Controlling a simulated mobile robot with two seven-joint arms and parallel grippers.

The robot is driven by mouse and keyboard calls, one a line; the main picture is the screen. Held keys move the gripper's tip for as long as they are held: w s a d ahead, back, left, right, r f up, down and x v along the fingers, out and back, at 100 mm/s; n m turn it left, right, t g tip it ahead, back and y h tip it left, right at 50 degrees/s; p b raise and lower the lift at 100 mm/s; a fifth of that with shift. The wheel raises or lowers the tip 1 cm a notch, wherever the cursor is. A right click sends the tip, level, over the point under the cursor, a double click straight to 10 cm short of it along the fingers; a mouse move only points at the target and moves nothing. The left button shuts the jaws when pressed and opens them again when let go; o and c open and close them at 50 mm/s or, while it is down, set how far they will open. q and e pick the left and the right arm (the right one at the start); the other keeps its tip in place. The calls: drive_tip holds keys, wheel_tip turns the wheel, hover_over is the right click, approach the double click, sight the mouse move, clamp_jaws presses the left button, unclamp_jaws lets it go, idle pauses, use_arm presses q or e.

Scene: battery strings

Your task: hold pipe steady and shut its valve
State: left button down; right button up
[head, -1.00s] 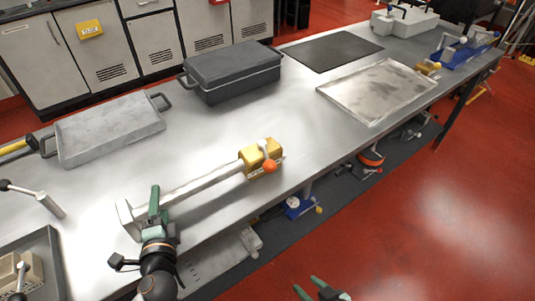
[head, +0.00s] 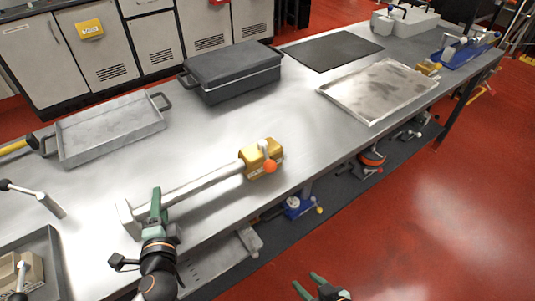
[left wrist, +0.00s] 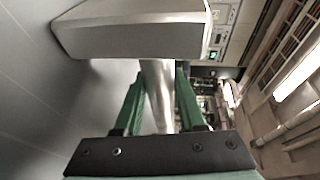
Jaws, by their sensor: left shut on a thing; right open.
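A white pipe (head: 205,184) lies along the table near its front edge, with a grey end block (head: 127,219) at its left end. At its right end is a yellow valve body (head: 254,163) with a white lever and an orange knob (head: 269,166). My left gripper (head: 156,205) is shut on the pipe close to the end block. In the left wrist view the green fingers sit on both sides of the pipe (left wrist: 158,95), below the block (left wrist: 135,30). My right gripper (head: 316,284) is open and empty, low over the floor in front of the table.
A grey tray (head: 72,157) and a dark lidded box (head: 230,88) stand behind the pipe. A black mat (head: 332,50) and a shallow metal tray (head: 347,107) lie to the right. The table is clear around the valve. A lower shelf holds several tools.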

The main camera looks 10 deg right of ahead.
use_arm(q)
drive_tip(key=shift+w+r, duration=0.1)
drive_tip(key=shift+r, duration=0.2)
drive_tip(key=shift+f, duration=0.1)
drive_tip(key=shift+f, duration=0.25)
drive_tip(key=shift+f, duration=0.2)
idle(0.8)
